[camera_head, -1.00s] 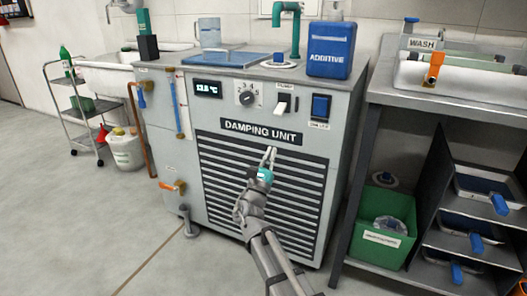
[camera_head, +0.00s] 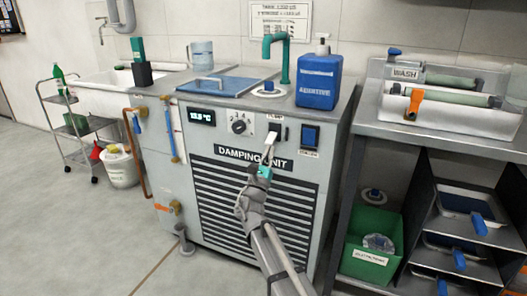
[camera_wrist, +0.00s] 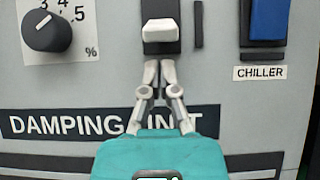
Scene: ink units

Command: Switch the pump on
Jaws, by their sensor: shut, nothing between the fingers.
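The pump switch (camera_head: 276,128) is a dark plate with a pale lever, on the front panel of the grey damping unit (camera_head: 190,150). In the wrist view its white lever (camera_wrist: 160,31) sits at the lower part of the dark plate, at the top of the picture. My gripper (camera_head: 269,146) is shut and empty. Its fingertips point up at the panel just below the lever; the wrist view shows the closed fingers (camera_wrist: 159,66) there too. I cannot tell whether they touch the lever. The fingers cover part of the DAMPING UNIT label.
A dial (camera_wrist: 46,31) is left of the switch and the blue chiller switch (camera_wrist: 269,20) is right of it. On top stand a blue additive jug (camera_head: 319,82) and a green pipe (camera_head: 284,55). A sink bench (camera_head: 372,108) stands to the right.

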